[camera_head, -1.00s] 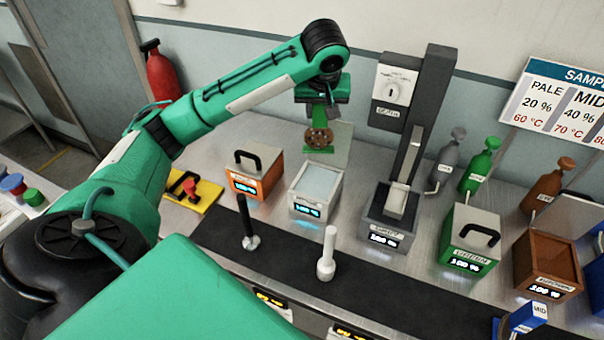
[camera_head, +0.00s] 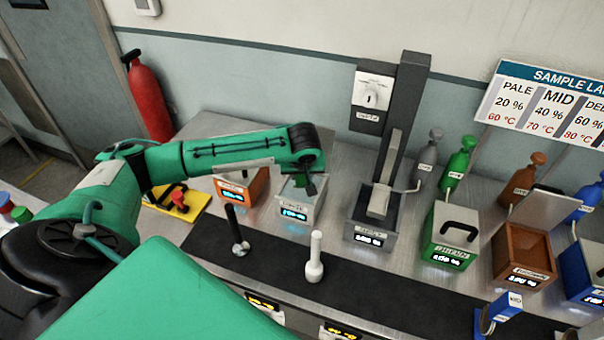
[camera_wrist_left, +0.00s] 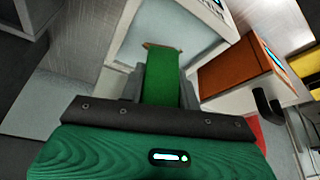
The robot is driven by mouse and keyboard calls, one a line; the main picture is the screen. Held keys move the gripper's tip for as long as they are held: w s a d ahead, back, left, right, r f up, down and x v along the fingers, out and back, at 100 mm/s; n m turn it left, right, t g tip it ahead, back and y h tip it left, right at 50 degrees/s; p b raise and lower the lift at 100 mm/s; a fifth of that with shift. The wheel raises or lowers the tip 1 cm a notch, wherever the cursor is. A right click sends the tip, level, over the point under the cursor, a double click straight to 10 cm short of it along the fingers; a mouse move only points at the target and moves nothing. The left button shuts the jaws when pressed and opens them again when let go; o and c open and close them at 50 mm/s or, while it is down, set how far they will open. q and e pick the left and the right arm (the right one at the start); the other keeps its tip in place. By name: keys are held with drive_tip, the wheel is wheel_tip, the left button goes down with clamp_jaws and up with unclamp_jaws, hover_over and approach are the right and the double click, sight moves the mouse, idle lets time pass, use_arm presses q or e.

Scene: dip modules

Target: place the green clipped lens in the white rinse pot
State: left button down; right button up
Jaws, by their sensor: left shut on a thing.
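The white rinse pot (camera_head: 290,212) stands on the bench with a lit display on its front. My left gripper (camera_head: 311,190) is over the pot's opening, pointing down. In the left wrist view it is shut on the green clip of the lens (camera_wrist_left: 161,78), with the pale inside of the pot (camera_wrist_left: 198,50) beyond it. Only a thin brown edge of the lens shows past the clip's end. The lens is hidden in the head view, and I cannot tell how deep it sits. My right gripper is not in view.
An orange pot (camera_head: 249,193) stands left of the white pot, also close by in the left wrist view (camera_wrist_left: 237,78). A grey pot with a tall column (camera_head: 400,130) stands to the right. Green (camera_head: 440,255) and brown (camera_head: 515,270) pots are further right. Black and white (camera_head: 315,260) posts stand in front.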

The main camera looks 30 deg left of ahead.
use_arm(q)
drive_tip(key=shift+f, duration=0.5)
drive_tip(key=c, duration=1)
unclamp_jaws()
drive_tip(key=shift+f, duration=0.15)
drive_tip(key=b+v, duration=0.2)
drive_tip(key=v, duration=1)
